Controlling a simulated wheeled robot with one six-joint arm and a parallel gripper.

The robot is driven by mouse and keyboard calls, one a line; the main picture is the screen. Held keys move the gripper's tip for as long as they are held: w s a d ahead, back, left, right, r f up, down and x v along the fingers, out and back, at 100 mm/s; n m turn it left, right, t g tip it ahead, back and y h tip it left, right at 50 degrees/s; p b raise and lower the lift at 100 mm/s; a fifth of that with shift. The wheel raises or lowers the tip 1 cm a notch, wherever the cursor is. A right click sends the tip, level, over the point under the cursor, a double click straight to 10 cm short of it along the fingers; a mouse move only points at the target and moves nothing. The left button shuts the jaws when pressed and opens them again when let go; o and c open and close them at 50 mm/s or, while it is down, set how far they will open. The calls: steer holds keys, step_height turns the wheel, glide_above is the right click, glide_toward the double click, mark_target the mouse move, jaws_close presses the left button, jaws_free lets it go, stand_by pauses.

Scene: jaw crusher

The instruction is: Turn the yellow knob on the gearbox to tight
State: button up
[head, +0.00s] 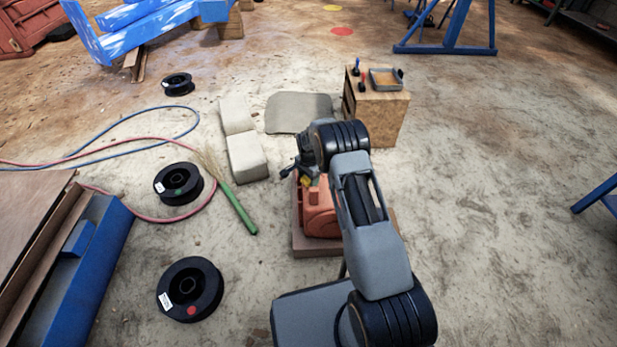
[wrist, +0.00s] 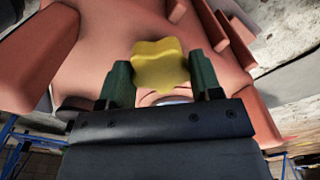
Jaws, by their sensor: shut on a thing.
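The gearbox (head: 320,215) is an orange-red housing on a brown base (head: 315,249), left of my arm in the head view. Its orange-red body (wrist: 115,40) fills much of the wrist view. The yellow knob (wrist: 160,65) is lobed and sits between the two green fingers of my gripper (wrist: 160,80). The fingers are shut on its sides. In the head view a small bit of yellow (head: 306,181) shows under my gripper (head: 299,172); my arm hides part of the gearbox. I see no tight mark in either view.
A wooden cabinet (head: 376,115) with a small tray (head: 385,79) stands behind the gearbox. Pale blocks (head: 247,157), a green-handled brush (head: 237,207) and black spools (head: 190,289) lie to the left, with hoses (head: 150,141).

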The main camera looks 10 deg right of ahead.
steer(key=o, duration=0.8)
steer(key=shift+a, duration=0.1)
steer(key=shift+c, duration=0.2)
steer(key=shift+o, duration=0.8)
step_height(320, 180, up, 14)
steer(key=p, duration=0.4)
steer(key=shift+p, duration=0.3)
steer(key=shift+f, duration=0.1)
